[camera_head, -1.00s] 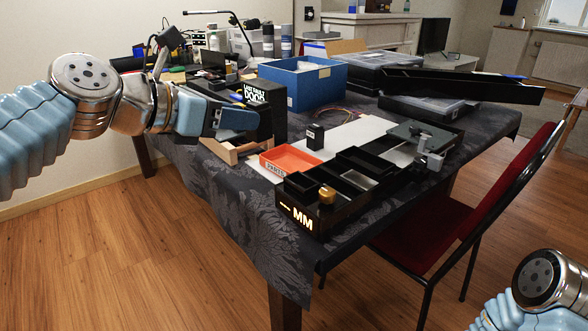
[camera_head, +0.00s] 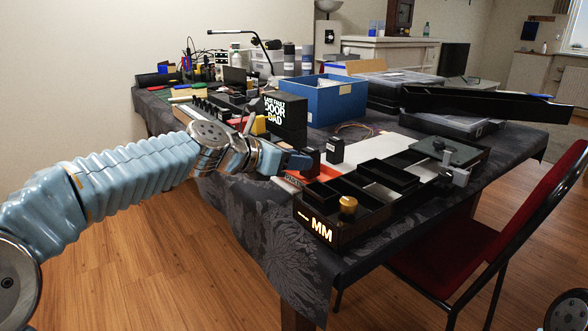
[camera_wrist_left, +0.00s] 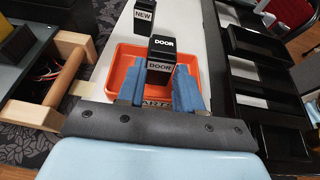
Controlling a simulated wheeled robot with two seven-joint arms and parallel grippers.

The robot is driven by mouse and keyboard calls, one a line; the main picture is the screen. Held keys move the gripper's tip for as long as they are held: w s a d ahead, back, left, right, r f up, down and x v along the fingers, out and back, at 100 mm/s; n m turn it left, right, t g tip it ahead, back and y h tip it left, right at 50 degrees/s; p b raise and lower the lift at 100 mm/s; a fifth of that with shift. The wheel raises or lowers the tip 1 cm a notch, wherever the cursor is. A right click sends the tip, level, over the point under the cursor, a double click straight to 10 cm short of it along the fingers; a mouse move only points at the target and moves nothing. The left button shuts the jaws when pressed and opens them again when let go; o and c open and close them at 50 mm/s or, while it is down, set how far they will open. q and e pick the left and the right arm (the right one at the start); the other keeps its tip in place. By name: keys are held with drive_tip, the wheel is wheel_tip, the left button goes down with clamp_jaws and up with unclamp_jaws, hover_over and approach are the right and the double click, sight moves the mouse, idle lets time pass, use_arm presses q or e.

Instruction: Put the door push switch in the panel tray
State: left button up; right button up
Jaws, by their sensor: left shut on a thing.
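The door push switch (camera_wrist_left: 162,55) is a black block with white DOOR lettering, upright between my left gripper's two blue fingers in the left wrist view. My left gripper (camera_head: 308,160) is shut on it. An orange tray (camera_wrist_left: 127,55) lies behind and below the block in that view; lettering on its front is partly hidden. In the head view the orange tray (camera_head: 284,185) is mostly covered by my gripper. I cannot tell how far the block is above the tray floor. A black compartmented panel box (camera_head: 322,228) marked MM stands just right of the tray.
A second black block (camera_head: 335,150) marked NEW (camera_wrist_left: 143,14) stands behind the tray on a white sheet. A wooden-handled frame (camera_wrist_left: 48,88) lies left of the tray. A blue bin (camera_head: 335,103) stands further back. A red chair (camera_head: 440,245) is at the right.

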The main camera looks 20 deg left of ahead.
use_arm(q)
drive_tip(key=shift+f, duration=0.35)
drive_tip(key=o, duration=1)
drive_tip(key=shift+f, duration=0.1)
drive_tip(key=shift+o, duration=0.2)
drive_tip(key=shift+r, duration=0.3)
drive_tip(key=v, duration=1.2)
